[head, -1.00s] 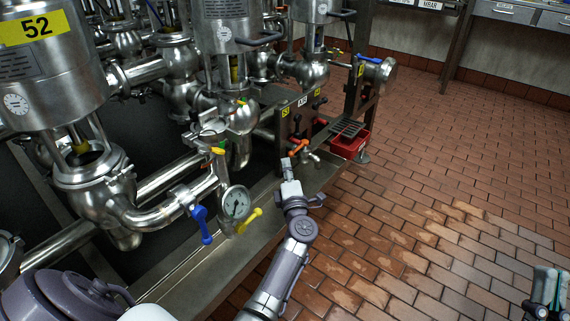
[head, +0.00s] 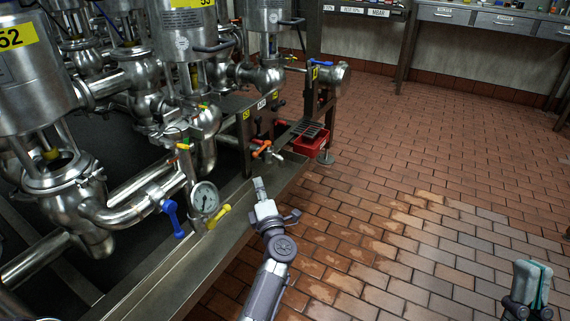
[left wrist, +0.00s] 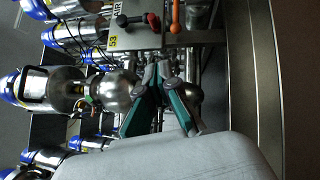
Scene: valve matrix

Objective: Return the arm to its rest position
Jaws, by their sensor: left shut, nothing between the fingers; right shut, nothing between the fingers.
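My left gripper (head: 260,188) is at the end of the grey arm in the middle of the head view. It is shut and empty, over the edge of the metal base beside the valve matrix. In the left wrist view its fingers (left wrist: 158,84) with teal pads show in front of pipes and valves. I cannot tell whether it touches anything. My right gripper (head: 532,268) is in the lower right corner of the head view. It is shut and empty, above the tiled floor, and its teal pads lie together.
Steel valves and pipes fill the left, with a pressure gauge (head: 205,198), a blue handle (head: 172,217) and a yellow handle (head: 219,216). An orange handle (head: 262,149) and a red bin (head: 311,145) are beyond my left gripper. The brick floor (head: 410,190) to the right is clear.

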